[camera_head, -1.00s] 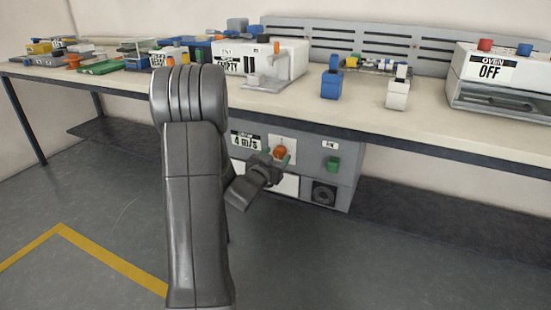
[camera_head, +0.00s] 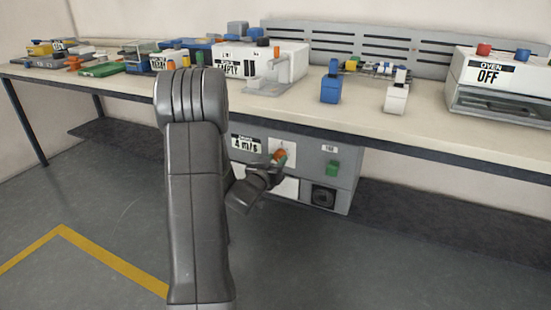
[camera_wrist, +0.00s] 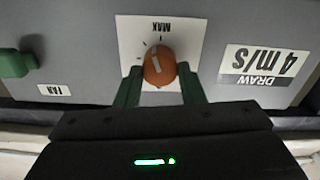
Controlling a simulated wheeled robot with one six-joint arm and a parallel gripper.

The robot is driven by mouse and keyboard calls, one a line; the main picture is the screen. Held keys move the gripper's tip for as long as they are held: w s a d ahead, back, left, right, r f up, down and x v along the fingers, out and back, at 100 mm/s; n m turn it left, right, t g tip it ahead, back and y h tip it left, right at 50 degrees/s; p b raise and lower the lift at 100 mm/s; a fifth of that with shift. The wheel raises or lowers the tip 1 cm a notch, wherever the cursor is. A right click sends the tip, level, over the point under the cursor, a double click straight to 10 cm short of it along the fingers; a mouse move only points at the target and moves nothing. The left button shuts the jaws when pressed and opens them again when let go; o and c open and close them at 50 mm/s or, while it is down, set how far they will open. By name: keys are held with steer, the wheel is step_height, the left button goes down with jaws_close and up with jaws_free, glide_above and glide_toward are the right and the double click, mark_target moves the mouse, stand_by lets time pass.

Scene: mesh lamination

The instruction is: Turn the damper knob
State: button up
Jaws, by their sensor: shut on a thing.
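The damper knob (camera_head: 281,156) is a round orange knob with a pale pointer line, on a white plate on the grey cabinet under the bench. In the wrist view the knob (camera_wrist: 159,66) sits between the two green fingers of my gripper (camera_wrist: 160,82), which is shut on it. The pointer tilts slightly from the picture's vertical, and a MAX mark is on the plate (camera_wrist: 185,40). In the head view my gripper (camera_head: 279,162) is at the knob, its wrist partly behind my arm.
A display reading "DRAW 4 m/s" (camera_wrist: 264,65) is beside the plate. A green fan switch (camera_head: 332,167) is to the right on the cabinet. The bench edge (camera_head: 400,144) overhangs above. Open floor (camera_head: 350,260) lies in front.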

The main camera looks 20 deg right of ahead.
steer(key=shift+n+p, duration=0.55)
steer(key=shift+n, duration=0.75)
steer(key=o, duration=1)
steer(key=shift+a, duration=0.1)
steer(key=p+v, duration=0.2)
steer(key=v, duration=1.1)
steer(key=shift+s+a, duration=0.2)
steer(key=shift+s, duration=0.1)
steer(key=shift+d, duration=0.1)
